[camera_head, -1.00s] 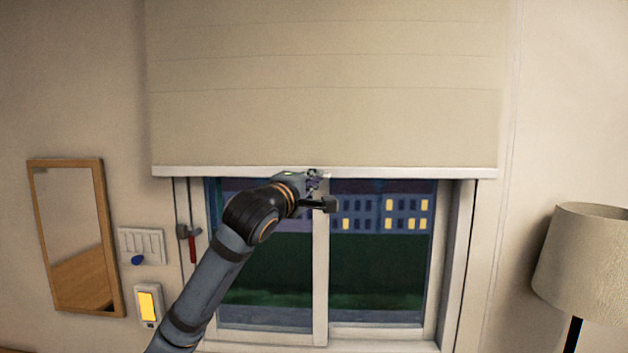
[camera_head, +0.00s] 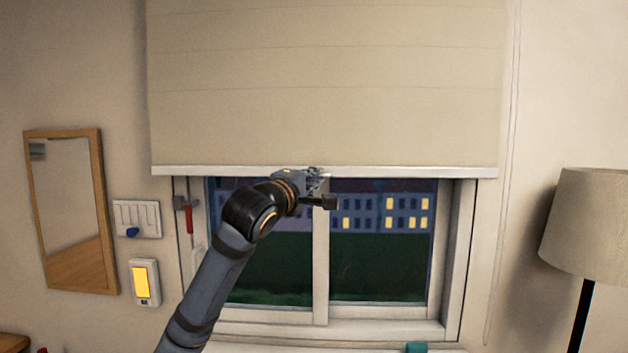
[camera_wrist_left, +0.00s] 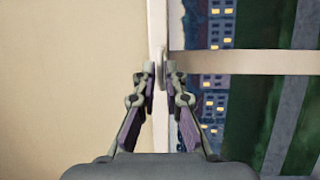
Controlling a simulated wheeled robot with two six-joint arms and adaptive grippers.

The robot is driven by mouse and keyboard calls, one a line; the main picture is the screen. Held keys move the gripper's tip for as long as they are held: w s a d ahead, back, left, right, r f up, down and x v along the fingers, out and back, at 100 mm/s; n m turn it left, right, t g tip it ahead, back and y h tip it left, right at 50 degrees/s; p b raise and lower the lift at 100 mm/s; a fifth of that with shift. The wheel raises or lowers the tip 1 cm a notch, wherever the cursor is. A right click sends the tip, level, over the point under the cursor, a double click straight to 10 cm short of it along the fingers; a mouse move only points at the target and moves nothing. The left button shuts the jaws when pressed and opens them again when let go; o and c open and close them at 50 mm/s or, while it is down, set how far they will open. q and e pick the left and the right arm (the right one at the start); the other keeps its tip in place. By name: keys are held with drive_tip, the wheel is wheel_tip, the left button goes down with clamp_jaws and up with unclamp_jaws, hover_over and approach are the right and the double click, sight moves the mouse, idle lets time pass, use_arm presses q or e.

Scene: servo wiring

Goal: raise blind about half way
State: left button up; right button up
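The beige blind (camera_head: 325,100) hangs over the upper part of the window, with a white bottom bar (camera_head: 420,172). My left gripper (camera_head: 320,180) is at the middle of that bar. In the left wrist view, the two fingers of my left gripper (camera_wrist_left: 160,75) sit close on either side of a small pale tab (camera_wrist_left: 161,68) at the bar, with the blind's cloth (camera_wrist_left: 70,80) to the left. They look shut on the tab. In the head view, my wrist partly hides the contact. My right gripper is in neither view.
The window frame (camera_head: 321,265) and sill (camera_head: 380,328) show below the blind. At left are a mirror (camera_head: 70,200), a switch panel (camera_head: 150,215), a lit switch (camera_head: 142,283) and a red-handled tool (camera_head: 188,218). A lamp (camera_head: 592,225) stands at right.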

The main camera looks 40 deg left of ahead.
use_arm(q)
drive_tip(key=o, duration=0.3)
approach(325, 130)
drive_tip(key=w, duration=0.4)
drive_tip(key=shift+a+r, duration=0.3)
drive_tip(key=shift+r, duration=0.05)
